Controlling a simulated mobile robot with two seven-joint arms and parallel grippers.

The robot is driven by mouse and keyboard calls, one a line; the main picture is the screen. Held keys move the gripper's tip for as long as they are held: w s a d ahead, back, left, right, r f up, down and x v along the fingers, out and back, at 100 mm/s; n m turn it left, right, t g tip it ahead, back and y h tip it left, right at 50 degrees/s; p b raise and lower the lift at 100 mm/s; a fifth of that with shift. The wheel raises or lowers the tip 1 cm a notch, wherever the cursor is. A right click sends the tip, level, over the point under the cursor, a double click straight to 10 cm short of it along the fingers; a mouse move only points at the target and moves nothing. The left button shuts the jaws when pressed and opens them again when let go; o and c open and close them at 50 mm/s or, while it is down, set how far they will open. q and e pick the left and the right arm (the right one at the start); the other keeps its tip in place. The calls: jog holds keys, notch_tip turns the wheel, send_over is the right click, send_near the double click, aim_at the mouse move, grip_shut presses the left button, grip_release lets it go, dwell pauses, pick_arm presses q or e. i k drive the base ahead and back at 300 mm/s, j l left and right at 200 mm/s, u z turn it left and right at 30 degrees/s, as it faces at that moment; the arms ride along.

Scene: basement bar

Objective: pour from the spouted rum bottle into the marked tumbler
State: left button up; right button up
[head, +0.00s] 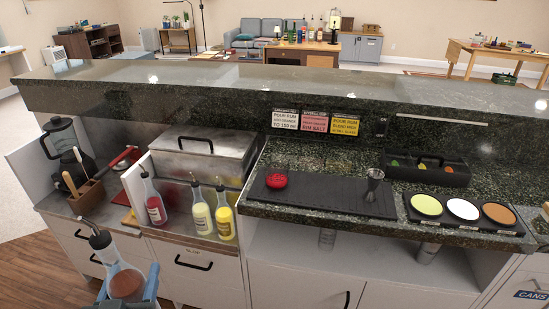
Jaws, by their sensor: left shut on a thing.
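A clear bottle with a dark pour spout (112,255) and a reddish-brown patch on it is at the lower left. I take it to be the spouted rum bottle, but its label cannot be read. My left gripper (128,288) is shut on this bottle, its blue fingers on either side. It holds the bottle slightly tilted in front of the white drawers, short of the counter. I cannot make out the marked tumbler. My right gripper is not in view.
Several spouted bottles (202,211) stand in a rail before a steel bin (200,153). A black bar mat (325,192) holds a red round item (276,181) and a metal jigger (374,184). A rimmer tray (463,226) sits right. A raised granite ledge (290,92) runs behind.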

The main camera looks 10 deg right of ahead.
aim_at(276, 166)
jog(key=i+l+z, duration=0.15)
jog(key=i, duration=0.3)
jog(key=z, duration=1.8)
jog(key=k+j+z, duration=0.35)
jog(key=k+j, duration=0.65)
